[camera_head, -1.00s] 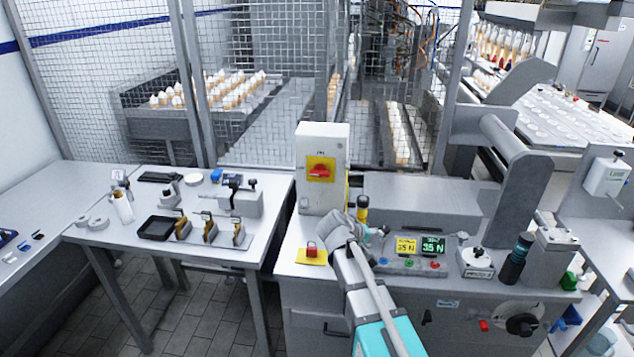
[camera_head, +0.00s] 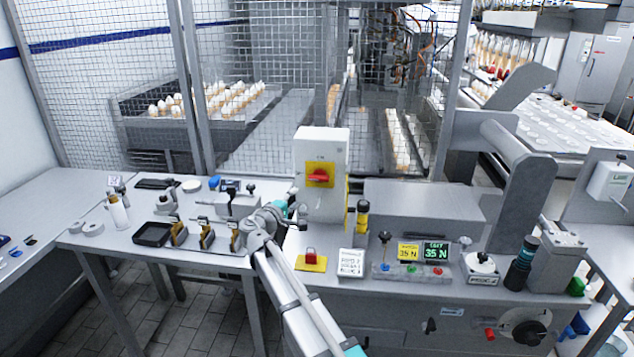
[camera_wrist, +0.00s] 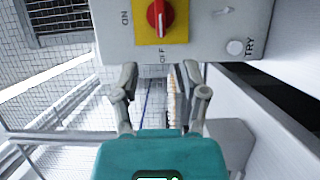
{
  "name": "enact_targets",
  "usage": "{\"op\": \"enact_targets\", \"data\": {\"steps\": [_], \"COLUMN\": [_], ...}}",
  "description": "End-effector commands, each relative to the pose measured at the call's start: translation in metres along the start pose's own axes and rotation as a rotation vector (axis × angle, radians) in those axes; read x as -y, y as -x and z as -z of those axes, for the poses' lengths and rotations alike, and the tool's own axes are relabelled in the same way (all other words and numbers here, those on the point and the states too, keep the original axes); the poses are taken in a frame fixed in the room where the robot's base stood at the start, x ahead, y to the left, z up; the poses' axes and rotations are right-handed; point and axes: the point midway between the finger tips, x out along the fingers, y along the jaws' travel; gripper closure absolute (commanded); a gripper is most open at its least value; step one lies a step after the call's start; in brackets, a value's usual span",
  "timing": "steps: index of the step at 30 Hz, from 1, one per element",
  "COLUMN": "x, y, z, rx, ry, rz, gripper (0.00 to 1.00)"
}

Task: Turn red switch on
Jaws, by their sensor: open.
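The red rotary switch (camera_head: 320,176) sits on a yellow plate on the front of a white box (camera_head: 321,147). In the wrist view the red switch (camera_wrist: 157,18) is at the top, its handle vertical. ON is printed to its left and OFF below it; the handle's lower end is on the OFF side. My gripper (camera_wrist: 158,75) is open and empty in the wrist view, its fingers spread just below the switch in the picture and not around it. In the head view my gripper (camera_head: 285,211) is at the box's lower left, its fingers hard to make out.
A panel with displays (camera_head: 422,251) is to the right. A table with small tools (camera_head: 200,228) lies left. A wire fence stands behind.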

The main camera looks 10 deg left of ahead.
Motion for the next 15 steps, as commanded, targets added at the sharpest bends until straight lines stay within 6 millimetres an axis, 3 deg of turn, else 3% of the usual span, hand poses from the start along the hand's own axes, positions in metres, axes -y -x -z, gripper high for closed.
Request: {"op": "enact_targets", "data": {"steps": [8,15], "x": [0.0,0.0], "y": [-0.004,-0.025], "z": [0.0,0.001], "rx": [0.001,0.001], "ry": [-0.001,-0.001], "rz": [0.001,0.002], "gripper": [0.43,0.43]}}
